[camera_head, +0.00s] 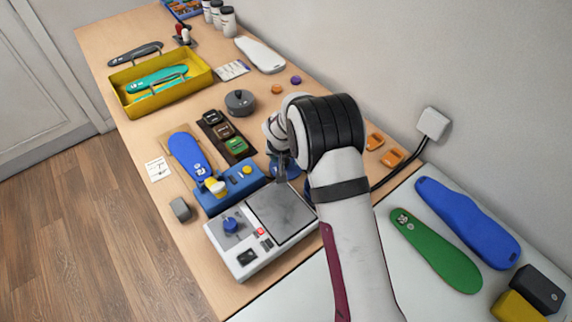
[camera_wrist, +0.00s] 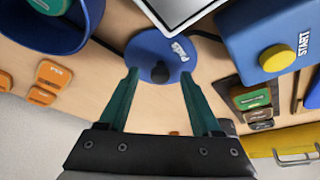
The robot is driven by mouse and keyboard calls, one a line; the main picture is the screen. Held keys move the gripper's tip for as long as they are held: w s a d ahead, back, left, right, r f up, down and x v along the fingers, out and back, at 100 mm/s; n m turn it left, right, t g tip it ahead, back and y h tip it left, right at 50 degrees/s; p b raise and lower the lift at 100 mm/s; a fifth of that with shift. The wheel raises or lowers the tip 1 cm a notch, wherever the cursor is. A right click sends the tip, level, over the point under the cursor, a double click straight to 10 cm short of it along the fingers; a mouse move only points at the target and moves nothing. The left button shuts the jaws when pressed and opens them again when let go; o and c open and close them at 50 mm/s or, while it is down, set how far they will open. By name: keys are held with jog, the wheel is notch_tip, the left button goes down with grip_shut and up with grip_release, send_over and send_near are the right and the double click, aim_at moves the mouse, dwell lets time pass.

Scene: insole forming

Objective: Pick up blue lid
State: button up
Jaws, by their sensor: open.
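The blue lid (camera_wrist: 152,48) is a flat round disc with white lettering and a small black knob (camera_wrist: 160,74). It lies on the wooden table in the wrist view. My gripper (camera_wrist: 159,76) is open, its two teal fingers apart on either side of the knob, with no contact visible. In the head view my gripper (camera_head: 282,172) points down over the lid (camera_head: 292,170), which is mostly hidden by my arm.
A blue bowl (camera_wrist: 50,32) stands close to the lid. A blue START box (camera_head: 228,188) and a white device with a grey plate (camera_head: 281,212) are beside it. Orange pieces (camera_wrist: 48,84) lie beyond. A yellow tray (camera_head: 122,93) stands farther off.

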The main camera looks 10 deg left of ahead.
grip_shut()
jog(key=shift+r, duration=0.1)
dwell(0.4)
